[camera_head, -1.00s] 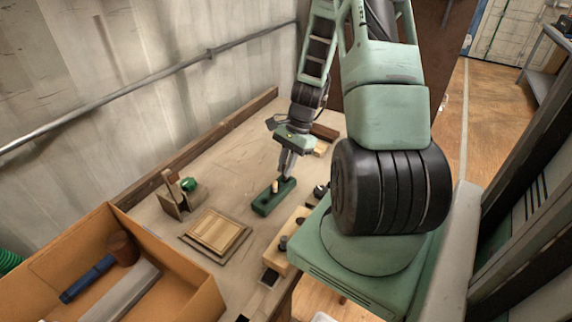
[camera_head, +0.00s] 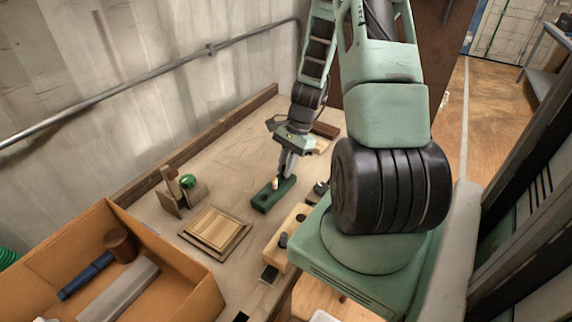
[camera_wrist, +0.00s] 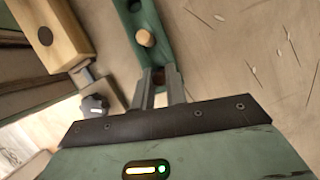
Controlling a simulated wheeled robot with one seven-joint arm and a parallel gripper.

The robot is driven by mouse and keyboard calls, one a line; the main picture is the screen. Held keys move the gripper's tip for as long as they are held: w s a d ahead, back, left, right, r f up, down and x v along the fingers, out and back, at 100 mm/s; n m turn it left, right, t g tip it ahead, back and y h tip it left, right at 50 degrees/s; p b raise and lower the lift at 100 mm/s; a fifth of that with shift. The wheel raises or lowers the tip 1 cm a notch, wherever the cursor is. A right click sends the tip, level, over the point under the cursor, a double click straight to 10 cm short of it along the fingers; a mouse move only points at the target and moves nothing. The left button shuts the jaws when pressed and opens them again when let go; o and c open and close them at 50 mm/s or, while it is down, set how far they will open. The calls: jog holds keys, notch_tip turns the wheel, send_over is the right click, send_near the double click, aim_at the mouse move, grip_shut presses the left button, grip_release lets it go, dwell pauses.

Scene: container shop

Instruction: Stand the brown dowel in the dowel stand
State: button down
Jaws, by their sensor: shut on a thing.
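The dowel stand is a long green block (camera_head: 262,202) with a row of holes on the worktable. A pale dowel (camera_wrist: 145,38) stands upright in one of its holes, and the pale dowel's top also shows in the head view (camera_head: 275,184). My gripper (camera_head: 284,173) points down at the far end of the stand. In the wrist view my gripper (camera_wrist: 158,82) is shut on the brown dowel (camera_wrist: 157,76), of which only a small dark part shows between the fingers. Its lower end is hidden, so I cannot tell whether it is in a hole.
A light wooden block (camera_head: 283,247) with dark knobs lies beside the stand, near the table's front edge. A framed wooden panel (camera_head: 214,229), a small wooden holder with a green ball (camera_head: 188,181) and an orange box (camera_head: 185,284) with tools are to the left.

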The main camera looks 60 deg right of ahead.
jog(key=shift+f, duration=0.2)
jog(key=c, duration=1.3)
grip_release()
jog(key=shift+c, duration=0.2)
jog(key=shift+r, duration=0.1)
jog(key=shift+r+p, duration=3.1)
jog(key=shift+r, duration=0.4)
